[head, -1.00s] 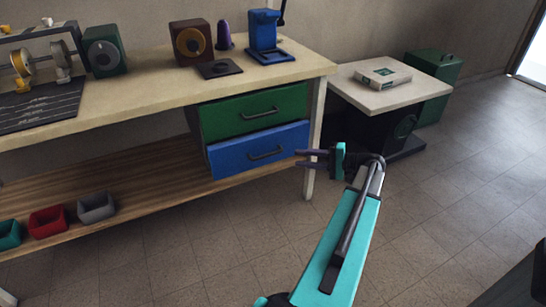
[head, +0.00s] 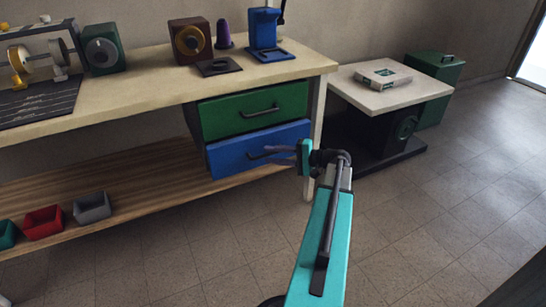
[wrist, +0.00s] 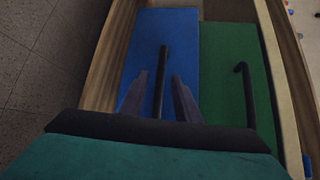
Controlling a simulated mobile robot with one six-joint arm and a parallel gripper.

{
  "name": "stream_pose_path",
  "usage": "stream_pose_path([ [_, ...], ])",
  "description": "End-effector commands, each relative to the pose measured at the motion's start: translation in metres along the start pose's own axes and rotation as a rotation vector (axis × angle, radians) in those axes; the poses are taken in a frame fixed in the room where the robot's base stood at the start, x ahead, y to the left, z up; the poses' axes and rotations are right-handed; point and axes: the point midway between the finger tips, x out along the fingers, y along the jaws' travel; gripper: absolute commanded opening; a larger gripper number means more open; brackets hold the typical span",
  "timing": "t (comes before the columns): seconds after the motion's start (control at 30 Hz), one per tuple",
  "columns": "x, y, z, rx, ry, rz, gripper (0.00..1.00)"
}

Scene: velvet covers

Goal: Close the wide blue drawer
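The wide blue drawer (head: 232,155) is the lower of two drawers under the bench; its front appears to stand a little further out than the green one above. Its dark bar handle (wrist: 162,70) runs between my two fingers in the wrist view. My gripper (head: 272,154) is open in front of the right half of the blue front, near the handle; in the wrist view its fingers (wrist: 159,78) lie apart on either side of the handle. I cannot tell whether they touch it.
The green drawer (head: 230,115) sits directly above the blue one. A bench leg (head: 317,125) stands just right of the drawers. A low table (head: 375,98) is further right. Small bins (head: 91,208) sit on the lower shelf. The floor in front is clear.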

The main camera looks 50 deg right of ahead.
Motion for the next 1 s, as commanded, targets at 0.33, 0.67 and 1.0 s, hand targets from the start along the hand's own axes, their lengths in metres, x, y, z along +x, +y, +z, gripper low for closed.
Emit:
stream_pose_path([
  [0.33, 0.002, 0.000, 0.000, 0.000, 0.000, 0.000, 0.28],
  [0.67, 0.001, 0.000, -0.001, 0.001, 0.001, 0.000, 0.00],
  [1.0, -0.002, -0.003, -0.016, 0.003, 0.018, -0.003, 0.00],
])
